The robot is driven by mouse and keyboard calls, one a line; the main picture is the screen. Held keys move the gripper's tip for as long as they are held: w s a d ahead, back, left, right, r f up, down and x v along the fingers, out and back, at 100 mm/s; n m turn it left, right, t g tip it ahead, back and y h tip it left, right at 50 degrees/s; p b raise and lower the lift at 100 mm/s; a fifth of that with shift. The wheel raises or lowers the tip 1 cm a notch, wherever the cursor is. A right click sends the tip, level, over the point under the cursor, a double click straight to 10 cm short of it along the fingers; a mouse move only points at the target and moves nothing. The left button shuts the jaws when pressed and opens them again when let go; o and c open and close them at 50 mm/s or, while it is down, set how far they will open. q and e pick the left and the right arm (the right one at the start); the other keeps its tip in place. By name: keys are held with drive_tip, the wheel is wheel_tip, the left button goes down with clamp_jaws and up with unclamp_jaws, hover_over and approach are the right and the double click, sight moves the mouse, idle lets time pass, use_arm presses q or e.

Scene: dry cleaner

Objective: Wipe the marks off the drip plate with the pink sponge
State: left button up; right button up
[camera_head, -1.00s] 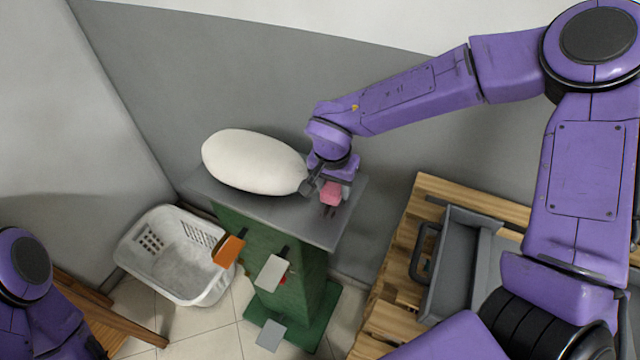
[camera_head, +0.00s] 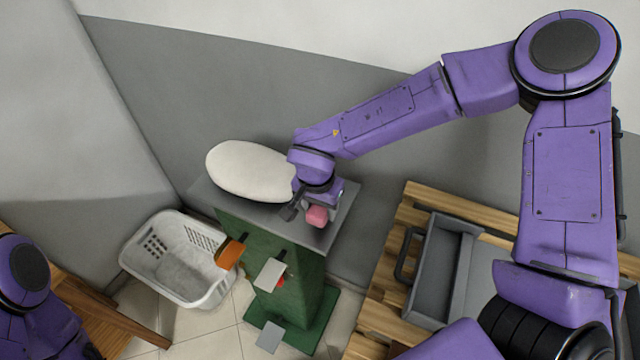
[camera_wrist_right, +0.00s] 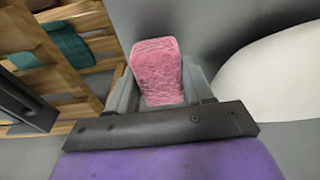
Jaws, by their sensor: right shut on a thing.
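The pink sponge (camera_head: 317,216) is held in my right gripper (camera_head: 320,205), which is shut on it. The sponge also shows in the right wrist view (camera_wrist_right: 157,72), between the grey fingers. The grey drip plate (camera_head: 325,237) tops the green stand, and the sponge is over its right part, low at the surface; I cannot tell for sure whether it touches. No dark marks show on the bare plate now; the spot around the sponge is partly hidden by the sponge and gripper. My left gripper is not in view.
A white oval pad (camera_head: 247,170) lies over the plate's left part, close beside my right wrist. The green stand (camera_head: 300,290) has orange and grey pedals. A white basket (camera_head: 180,260) stands left. A wooden slatted bench (camera_head: 400,285) with a grey tray (camera_head: 432,270) is right.

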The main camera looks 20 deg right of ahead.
drive_tip(key=r, duration=0.1)
drive_tip(key=r+p, duration=0.1)
drive_tip(key=shift+a+r, duration=0.2)
drive_tip(key=shift+r, duration=0.15)
drive_tip(key=shift+d+r, duration=0.1)
drive_tip(key=shift+r, duration=1.2)
